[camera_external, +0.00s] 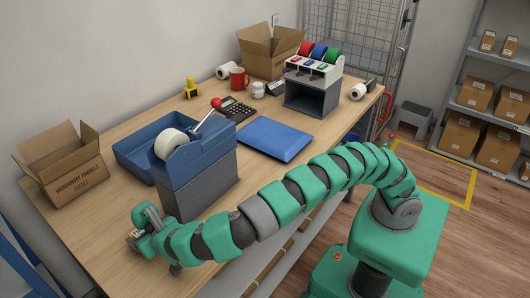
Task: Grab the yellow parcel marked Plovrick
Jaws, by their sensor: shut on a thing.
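The gripper's green housing hides most of the parcel. Any writing on it is too small to read, so I cannot confirm the name Plovrick.
The table (95,225) holds an open cardboard box (62,172), a blue tray (135,160), a grey-blue dispenser (200,180) close behind my arm, and a blue padded envelope (274,138). A small yellow object (192,89) stands near the wall. Shelves with boxes (460,132) are at right.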

